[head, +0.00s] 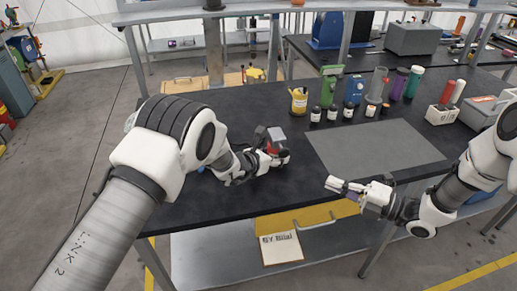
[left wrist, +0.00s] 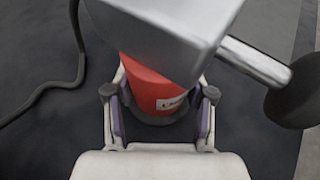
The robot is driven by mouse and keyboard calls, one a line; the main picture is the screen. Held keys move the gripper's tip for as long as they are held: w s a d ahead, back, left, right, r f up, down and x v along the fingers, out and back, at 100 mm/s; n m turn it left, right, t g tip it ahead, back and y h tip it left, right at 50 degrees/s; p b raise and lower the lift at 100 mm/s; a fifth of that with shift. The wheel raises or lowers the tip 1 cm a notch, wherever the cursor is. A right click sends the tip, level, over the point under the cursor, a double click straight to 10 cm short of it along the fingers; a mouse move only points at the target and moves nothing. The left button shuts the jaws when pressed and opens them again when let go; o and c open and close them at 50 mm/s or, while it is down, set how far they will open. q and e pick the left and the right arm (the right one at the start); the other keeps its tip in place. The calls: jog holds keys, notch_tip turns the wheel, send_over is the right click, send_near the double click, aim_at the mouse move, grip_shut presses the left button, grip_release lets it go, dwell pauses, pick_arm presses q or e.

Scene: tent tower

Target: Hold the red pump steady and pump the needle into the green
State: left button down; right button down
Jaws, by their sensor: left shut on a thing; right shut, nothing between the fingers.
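The red pump (head: 272,148) stands on the black bench left of the grey mat, with a grey block on top. In the left wrist view the pump's red body (left wrist: 150,88) is upright between my left fingers, under the grey metal head (left wrist: 170,30). A metal rod with a black knob (left wrist: 292,92) sticks out to the right of the head. My left gripper (left wrist: 155,110) is shut around the red body. No needle or green zone can be seen.
A black hose (left wrist: 62,84) lies on the bench beside the pump. The grey mat (head: 375,148) is clear. Behind it stand several bottles, a yellow container (head: 298,101) and a green tool (head: 328,92). A white holder (head: 440,115) stands at the right.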

send_near(281, 155)
jog(key=s+a, duration=0.1)
jog(key=a, duration=0.3)
jog(key=w, duration=0.1)
jog(key=w+a, duration=0.1)
jog(key=w, duration=0.1)
jog(key=shift+w+a, duration=0.3)
jog(key=shift+w, duration=0.1)
jog(key=shift+w, duration=0.1)
jog(key=shift+w+a, duration=0.2)
jog(key=shift+w, duration=0.5)
jog(key=shift+w+a, duration=0.25)
jog(key=shift+w, duration=0.45)
